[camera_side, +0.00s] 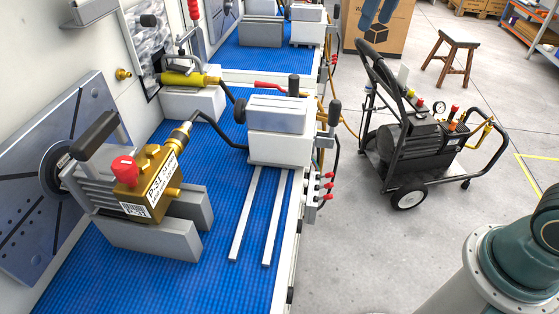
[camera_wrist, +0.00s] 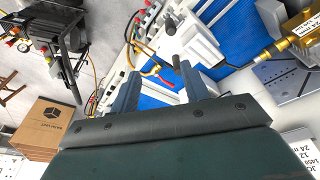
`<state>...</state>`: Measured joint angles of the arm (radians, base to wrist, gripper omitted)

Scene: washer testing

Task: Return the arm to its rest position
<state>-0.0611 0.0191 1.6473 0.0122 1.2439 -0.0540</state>
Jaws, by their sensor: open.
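My gripper (camera_wrist: 158,68) shows in the wrist view with its two dark fingers apart. Nothing is held between them; the blue mat and small red and yellow parts seen through the gap lie beyond the fingertips. The pump (camera_side: 135,185), with a gold block, red knob and printed label, sits on grey supports on the bench. In the wrist view its gold block (camera_wrist: 290,38) is at the right, apart from my fingers.
A blue-matted bench (camera_side: 215,230) carries a grey vise-like unit (camera_side: 278,130) with two rails. A hose joins the pump. A wheeled cart (camera_side: 415,140) and a stool (camera_side: 450,50) stand on the floor. A cardboard box (camera_side: 382,30) is behind. The floor between bench and arm base is clear.

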